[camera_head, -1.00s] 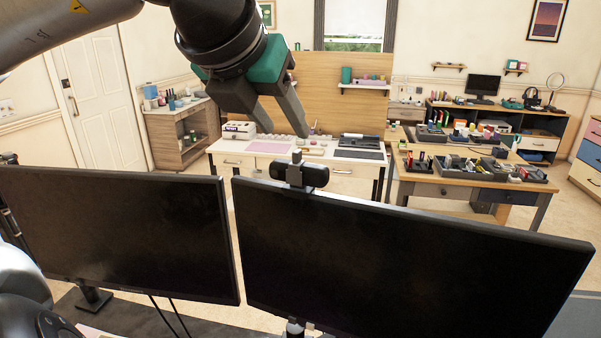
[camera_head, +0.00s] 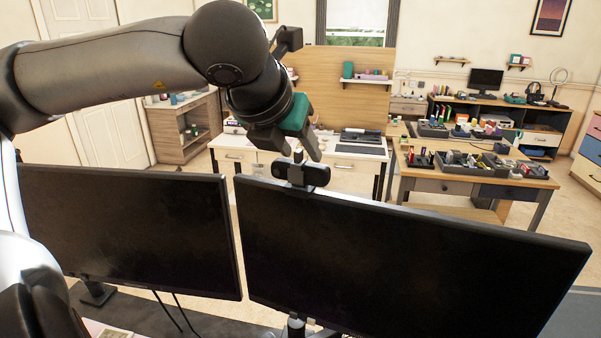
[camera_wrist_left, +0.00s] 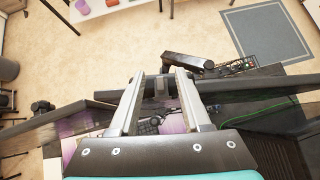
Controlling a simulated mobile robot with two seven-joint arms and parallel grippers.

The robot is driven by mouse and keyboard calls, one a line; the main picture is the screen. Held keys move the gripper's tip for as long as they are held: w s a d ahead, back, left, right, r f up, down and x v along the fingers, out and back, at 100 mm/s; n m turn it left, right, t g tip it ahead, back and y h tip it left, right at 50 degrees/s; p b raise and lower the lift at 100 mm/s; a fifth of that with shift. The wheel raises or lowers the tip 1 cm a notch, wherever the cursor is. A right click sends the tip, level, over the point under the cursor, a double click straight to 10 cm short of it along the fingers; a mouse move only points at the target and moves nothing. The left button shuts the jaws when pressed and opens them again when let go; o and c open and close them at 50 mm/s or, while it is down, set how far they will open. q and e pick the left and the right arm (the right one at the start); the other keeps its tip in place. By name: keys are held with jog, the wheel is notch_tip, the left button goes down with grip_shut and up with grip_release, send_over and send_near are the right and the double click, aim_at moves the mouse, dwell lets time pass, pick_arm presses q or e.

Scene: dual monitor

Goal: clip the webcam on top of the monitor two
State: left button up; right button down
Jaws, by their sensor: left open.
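The head view does not settle whether the fingers touch the webcam or straddle the post. In the left wrist view my open fingers (camera_wrist_left: 161,75) show above the monitor edges, with a small grey piece between them that I cannot name for sure. My right gripper is not in view.
The left monitor (camera_head: 125,230) stands just left of the right one, with a narrow gap between them. A white desk (camera_head: 225,142) and a wooden desk (camera_head: 465,186) with trays stand further back. Open floor lies between.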

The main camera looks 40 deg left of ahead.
pick_arm(q)
jog(key=shift+c, duration=0.2)
grip_shut()
jog(key=shift+r, duration=0.1)
dwell(1.0)
